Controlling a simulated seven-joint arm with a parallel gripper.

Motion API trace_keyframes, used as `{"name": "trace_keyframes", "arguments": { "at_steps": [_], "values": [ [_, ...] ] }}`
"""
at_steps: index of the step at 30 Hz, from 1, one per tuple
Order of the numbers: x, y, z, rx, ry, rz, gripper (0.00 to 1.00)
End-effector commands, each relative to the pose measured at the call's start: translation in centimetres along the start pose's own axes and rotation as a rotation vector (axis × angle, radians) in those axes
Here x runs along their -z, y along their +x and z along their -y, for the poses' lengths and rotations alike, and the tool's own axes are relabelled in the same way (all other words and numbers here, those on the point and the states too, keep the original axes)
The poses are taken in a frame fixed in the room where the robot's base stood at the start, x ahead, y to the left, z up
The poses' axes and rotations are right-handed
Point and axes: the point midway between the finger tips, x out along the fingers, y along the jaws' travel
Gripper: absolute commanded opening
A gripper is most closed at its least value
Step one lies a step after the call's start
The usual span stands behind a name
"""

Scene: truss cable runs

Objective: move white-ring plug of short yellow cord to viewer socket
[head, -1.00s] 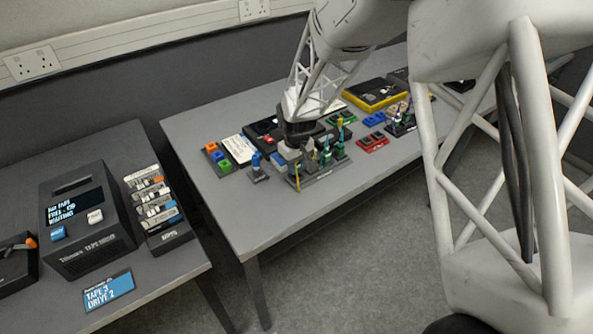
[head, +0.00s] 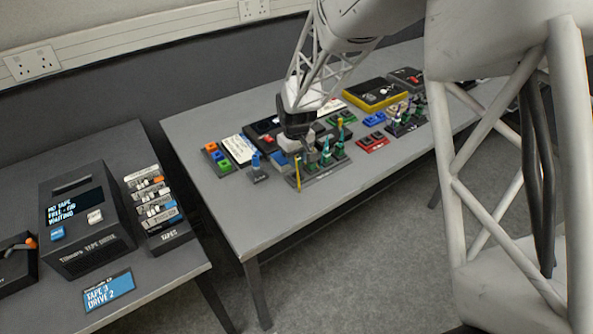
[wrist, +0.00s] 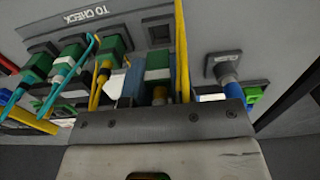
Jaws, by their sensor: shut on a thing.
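My gripper (head: 297,146) is low over the plug rack at the front left of the long table. In the wrist view my gripper (wrist: 158,100) is shut on a green plug with a white ring (wrist: 158,66). A yellow cord (wrist: 181,50) rises just right of this plug. The fingertips and the plug's lower end are mostly hidden. Left of it, several green plugs with teal or yellow cords stand on the rack marked TO CHECK (wrist: 97,12). I cannot tell which socket is the viewer's.
A separate block with a blue plug (wrist: 228,80) stands right of the rack in the wrist view. A tape drive (head: 85,220) stands on the left table. The long table's front edge is bare.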

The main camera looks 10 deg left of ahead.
Motion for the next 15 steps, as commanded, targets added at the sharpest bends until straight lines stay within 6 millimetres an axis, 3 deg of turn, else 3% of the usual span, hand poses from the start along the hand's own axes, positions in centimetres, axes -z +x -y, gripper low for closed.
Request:
{"name": "trace_keyframes", "arguments": {
  "at_steps": [10, 15],
  "values": [
    [0.2, -0.1, -0.1, 0.0, 0.0, 0.0, 0.0],
    [1.6, -0.4, -0.8, 0.0, 0.0, 0.0, 0.0]
  ]
}}
